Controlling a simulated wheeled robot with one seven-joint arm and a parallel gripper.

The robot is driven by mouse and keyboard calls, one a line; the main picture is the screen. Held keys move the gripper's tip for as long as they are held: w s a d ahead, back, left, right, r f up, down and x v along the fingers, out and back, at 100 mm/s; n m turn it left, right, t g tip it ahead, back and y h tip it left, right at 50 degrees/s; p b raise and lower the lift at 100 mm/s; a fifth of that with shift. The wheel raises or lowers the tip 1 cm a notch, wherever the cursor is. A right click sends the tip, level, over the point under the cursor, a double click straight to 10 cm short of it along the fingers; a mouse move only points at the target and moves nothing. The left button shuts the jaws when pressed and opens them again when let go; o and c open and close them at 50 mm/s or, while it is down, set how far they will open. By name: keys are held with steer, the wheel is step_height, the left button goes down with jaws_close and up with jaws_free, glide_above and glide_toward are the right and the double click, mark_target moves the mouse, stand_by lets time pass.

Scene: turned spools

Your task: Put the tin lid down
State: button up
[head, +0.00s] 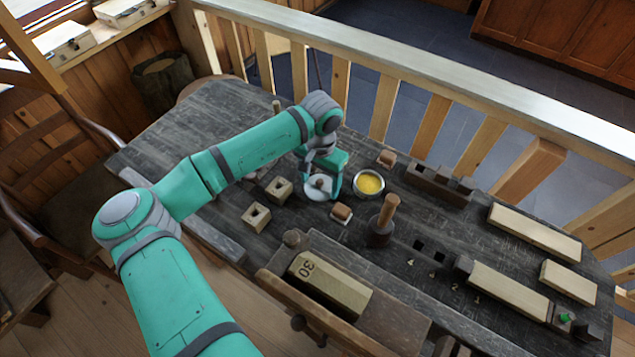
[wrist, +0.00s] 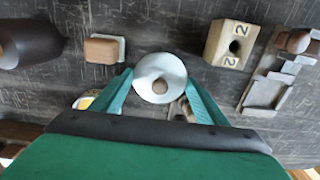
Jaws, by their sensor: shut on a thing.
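The tin lid (head: 315,193) is a pale round metal disc with a brown knob in its middle. My gripper (head: 320,183) is shut on the lid, its teal fingers on either side of the knob. In the wrist view the lid (wrist: 160,66) lies flat between the fingers, above or at the dark tabletop; I cannot tell if it touches. An open metal tin (head: 368,195) with yellow contents stands just right of the lid in the head view. In the wrist view the tin (wrist: 80,103) is mostly hidden behind my left-hand finger.
Two pale holed blocks (head: 256,216) are left of the lid. A small brown-and-white block (head: 341,214) lies in front. A mallet-like piece (head: 381,230) stands right of that. A wooden railing (head: 400,75) runs behind the table (head: 170,135).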

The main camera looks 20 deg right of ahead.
mark_target(319, 181)
steer(key=shift+f, duration=0.75)
steer(key=o, duration=1)
steer(key=shift+a, duration=0.1)
steer(key=shift+f, duration=0.1)
steer(key=shift+w, duration=0.1)
steer(key=shift+r, duration=0.3)
step_height(319, 181, up, 13)
steer(key=shift+f, duration=0.1)
